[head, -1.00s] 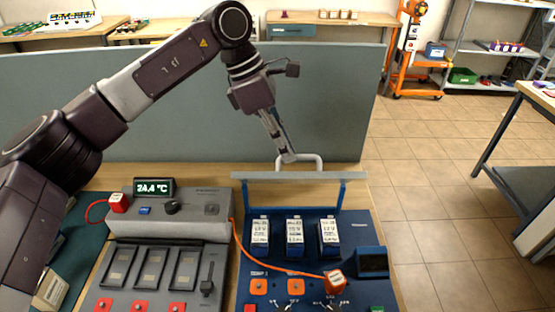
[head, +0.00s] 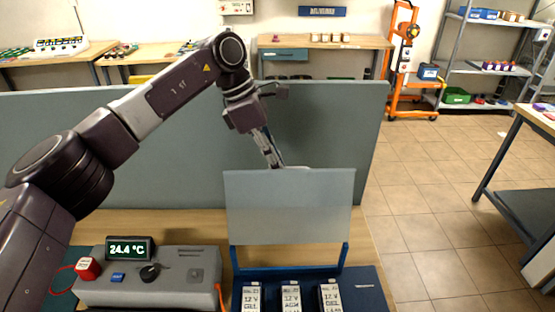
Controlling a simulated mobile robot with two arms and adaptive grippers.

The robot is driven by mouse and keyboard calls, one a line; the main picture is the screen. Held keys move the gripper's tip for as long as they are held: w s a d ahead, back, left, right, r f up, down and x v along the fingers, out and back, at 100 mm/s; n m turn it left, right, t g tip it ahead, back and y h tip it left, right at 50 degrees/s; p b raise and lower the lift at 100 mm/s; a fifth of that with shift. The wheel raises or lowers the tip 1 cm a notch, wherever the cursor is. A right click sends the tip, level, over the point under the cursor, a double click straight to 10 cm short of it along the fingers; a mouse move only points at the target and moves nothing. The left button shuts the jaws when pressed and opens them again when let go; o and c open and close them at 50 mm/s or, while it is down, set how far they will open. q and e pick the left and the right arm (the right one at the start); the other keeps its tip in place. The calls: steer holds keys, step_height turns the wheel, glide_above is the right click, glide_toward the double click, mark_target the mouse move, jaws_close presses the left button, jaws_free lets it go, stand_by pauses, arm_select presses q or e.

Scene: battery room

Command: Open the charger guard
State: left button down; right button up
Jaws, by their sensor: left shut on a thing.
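The charger guard (head: 290,210) is a translucent grey panel above the blue charger (head: 262,287), its broad face towards me. A blue frame (head: 288,269) joins it to the charger. The guard's pale handle (head: 297,167) shows only as a sliver behind the panel's top edge. My left gripper (head: 276,163) reaches down to that edge from behind and is shut on the handle; its fingertips are partly hidden by the panel. Several white batteries labelled 12 V (head: 291,298) sit in the charger below. My right gripper is not in view.
A grey unit (head: 185,277) with a 24.4 °C display (head: 130,249) stands left of the charger. A grey-green partition (head: 120,130) rises behind the bench. To the right lie open tiled floor, an orange stand (head: 403,60) and metal shelves (head: 480,60).

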arm_select(q)
steer(key=shift+w+a+f+p, duration=0.15)
steer(key=shift+w+f+p, duration=0.25)
steer(key=shift+w+f, duration=0.45)
steer(key=shift+s+f, duration=0.1)
steer(key=shift+s, duration=0.05)
steer(key=c, duration=2)
jaws_free()
steer(key=shift+c, duration=0.2)
steer(key=v, duration=1.3)
steer(key=shift+w+d, duration=0.2)
steer(key=shift+d, duration=0.25)
steer(key=shift+a, duration=0.15)
